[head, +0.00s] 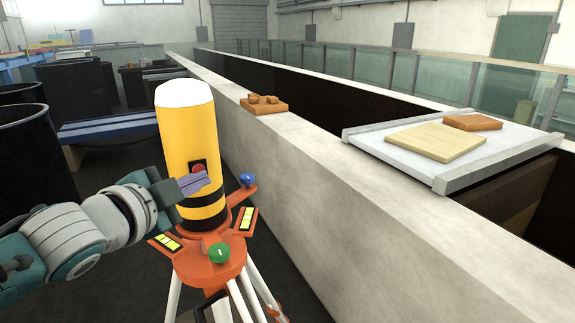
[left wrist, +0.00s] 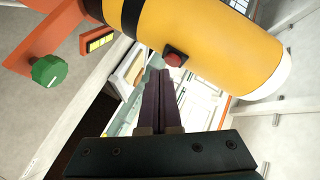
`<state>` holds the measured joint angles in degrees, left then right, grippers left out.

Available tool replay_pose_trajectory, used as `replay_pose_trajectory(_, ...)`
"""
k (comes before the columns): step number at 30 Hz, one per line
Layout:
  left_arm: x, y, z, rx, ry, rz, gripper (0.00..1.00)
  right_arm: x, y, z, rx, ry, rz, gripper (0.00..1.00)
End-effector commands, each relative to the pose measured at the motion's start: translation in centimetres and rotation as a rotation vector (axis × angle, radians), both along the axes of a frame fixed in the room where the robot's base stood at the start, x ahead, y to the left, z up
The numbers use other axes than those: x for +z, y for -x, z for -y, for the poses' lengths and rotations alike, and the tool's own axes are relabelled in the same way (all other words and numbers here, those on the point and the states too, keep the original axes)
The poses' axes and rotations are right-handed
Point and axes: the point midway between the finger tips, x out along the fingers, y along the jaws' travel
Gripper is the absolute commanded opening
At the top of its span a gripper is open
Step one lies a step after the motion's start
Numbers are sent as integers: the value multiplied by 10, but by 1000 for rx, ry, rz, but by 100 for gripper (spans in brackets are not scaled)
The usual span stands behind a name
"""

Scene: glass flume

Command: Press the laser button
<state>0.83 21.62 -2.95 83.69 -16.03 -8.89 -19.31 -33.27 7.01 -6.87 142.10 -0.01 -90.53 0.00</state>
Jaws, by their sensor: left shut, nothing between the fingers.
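The laser is a yellow cylinder (head: 185,130) with a white cap and black bands, upright on an orange tripod head (head: 215,262). Its red button (head: 198,168) sits in a dark housing on its side. In the left wrist view the laser lies tilted across the top, with the red button (left wrist: 175,59) just right of the fingertips. My left gripper (head: 205,179) is shut and empty, its purple fingertips just below the button in the head view. The fingers also show in the left wrist view (left wrist: 160,76). I cannot tell whether they touch the laser. My right gripper is out of view.
A green knob (head: 220,253) and a blue knob (head: 247,179) stick out of the tripod head. A long concrete wall (head: 300,190) runs behind the laser on the right. On it lie small wooden blocks (head: 263,104). Dark round tanks (head: 35,160) stand at the left.

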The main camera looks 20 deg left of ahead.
Motion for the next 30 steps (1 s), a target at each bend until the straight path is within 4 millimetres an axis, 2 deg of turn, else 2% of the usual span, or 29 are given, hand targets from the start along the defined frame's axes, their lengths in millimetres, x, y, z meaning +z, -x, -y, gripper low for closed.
replay_pose_trajectory(30,0,-6,-7,0,0,0,0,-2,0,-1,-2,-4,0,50)
